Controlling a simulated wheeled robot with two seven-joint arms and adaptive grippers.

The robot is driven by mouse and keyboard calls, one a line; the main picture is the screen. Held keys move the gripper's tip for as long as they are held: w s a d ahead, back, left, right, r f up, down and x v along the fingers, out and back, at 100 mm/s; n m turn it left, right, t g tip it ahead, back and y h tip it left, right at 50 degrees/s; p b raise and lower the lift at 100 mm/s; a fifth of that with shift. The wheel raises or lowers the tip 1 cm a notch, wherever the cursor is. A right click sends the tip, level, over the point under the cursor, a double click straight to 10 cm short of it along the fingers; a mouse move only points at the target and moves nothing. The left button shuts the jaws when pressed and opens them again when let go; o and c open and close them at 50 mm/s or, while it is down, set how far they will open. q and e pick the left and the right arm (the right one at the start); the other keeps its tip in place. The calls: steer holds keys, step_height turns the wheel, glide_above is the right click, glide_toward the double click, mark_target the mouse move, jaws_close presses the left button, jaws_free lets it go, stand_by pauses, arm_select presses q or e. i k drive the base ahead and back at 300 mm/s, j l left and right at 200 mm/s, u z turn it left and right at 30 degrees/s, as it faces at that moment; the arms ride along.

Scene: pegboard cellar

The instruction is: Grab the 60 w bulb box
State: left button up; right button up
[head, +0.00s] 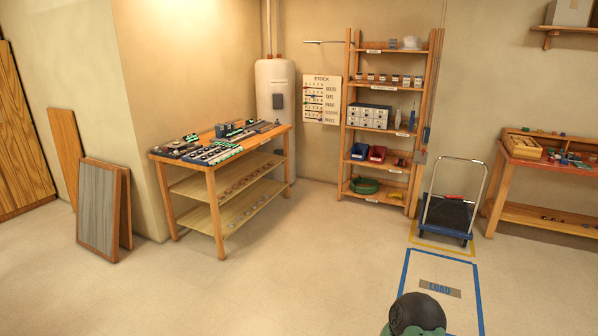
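I cannot pick out a 60 w bulb box by its label; the print on the goods is too small to read from here. Many small items lie on top of the wooden table (207,165) at the left, too small to tell apart. The tall wooden shelf rack (350,112) at the back holds small jars (383,78), a white unit with small drawers (369,116) and coloured bins (377,154). Neither of my grippers shows in the head view.
A hand trolley (448,212) stands before the rack, near a blue floor outline (404,270). A workbench (493,189) stands at the right. Boards (98,208) lean on the left wall. A water heater (275,90) fills the corner. The middle floor is clear.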

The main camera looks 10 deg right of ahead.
mark_target(406, 80)
steer(key=i+l+z, duration=0.65)
steer(key=i, duration=0.2)
steer(key=i+l+z, duration=0.2)
steer(key=i+z, duration=0.5)
steer(key=i, duration=2.25)
steer(key=i+u, duration=0.2)
steer(key=i, duration=0.3)
steer(key=i+l+u, duration=0.2)
steer(key=i, duration=0.25)
steer(key=i+l+u, duration=0.2)
steer(key=i, duration=0.25)
steer(key=i+j+z, duration=0.25)
steer(key=i+j, duration=0.5)
